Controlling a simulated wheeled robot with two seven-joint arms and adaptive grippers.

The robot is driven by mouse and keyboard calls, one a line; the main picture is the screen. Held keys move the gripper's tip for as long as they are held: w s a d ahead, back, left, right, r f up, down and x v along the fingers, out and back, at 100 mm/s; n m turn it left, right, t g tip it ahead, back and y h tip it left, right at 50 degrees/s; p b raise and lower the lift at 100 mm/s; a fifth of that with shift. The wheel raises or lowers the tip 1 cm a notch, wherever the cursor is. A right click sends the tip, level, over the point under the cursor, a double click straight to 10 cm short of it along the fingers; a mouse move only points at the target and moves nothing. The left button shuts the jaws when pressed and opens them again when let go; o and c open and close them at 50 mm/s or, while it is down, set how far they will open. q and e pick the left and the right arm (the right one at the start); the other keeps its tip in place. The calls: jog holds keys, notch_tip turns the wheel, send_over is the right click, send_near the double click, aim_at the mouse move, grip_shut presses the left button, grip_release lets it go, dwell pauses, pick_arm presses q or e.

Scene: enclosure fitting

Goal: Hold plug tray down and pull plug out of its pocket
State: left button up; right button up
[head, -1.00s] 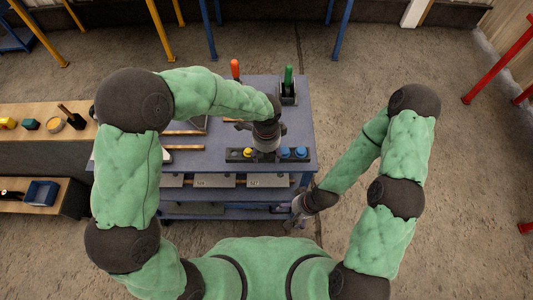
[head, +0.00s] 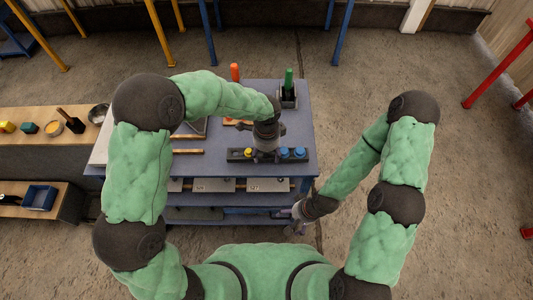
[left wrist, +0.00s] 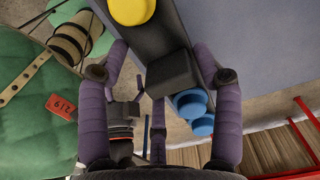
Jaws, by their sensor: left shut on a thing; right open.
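The dark plug tray (head: 235,155) lies along the front of the grey-blue table. A yellow plug (head: 248,152) and two blue plugs (head: 299,152) stand in it. My left gripper (head: 266,148) comes down over the tray between the yellow and blue plugs. In the left wrist view, the fingers of my left gripper (left wrist: 162,70) straddle the tray (left wrist: 150,42) at a dark raised block (left wrist: 172,75), and it seems shut on the tray. The yellow plug (left wrist: 132,10) and blue plugs (left wrist: 192,103) are outside the fingers. My right gripper (head: 297,214) is open and empty, low in front of the table.
A green-handled item (head: 288,80) stands in a dark holder at the table's back right, and an orange-handled item (head: 234,73) at the back. Wooden strips (head: 188,151) lie left of the tray. A side bench (head: 25,112) holds small items.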

pick_arm(q)
jog(key=shift+w+f+b, duration=0.5)
jog(key=shift+w+f, duration=0.8)
jog(key=shift+w, duration=0.1)
jog(key=shift+f, duration=0.25)
jog(key=shift+s, duration=0.1)
dwell(0.4)
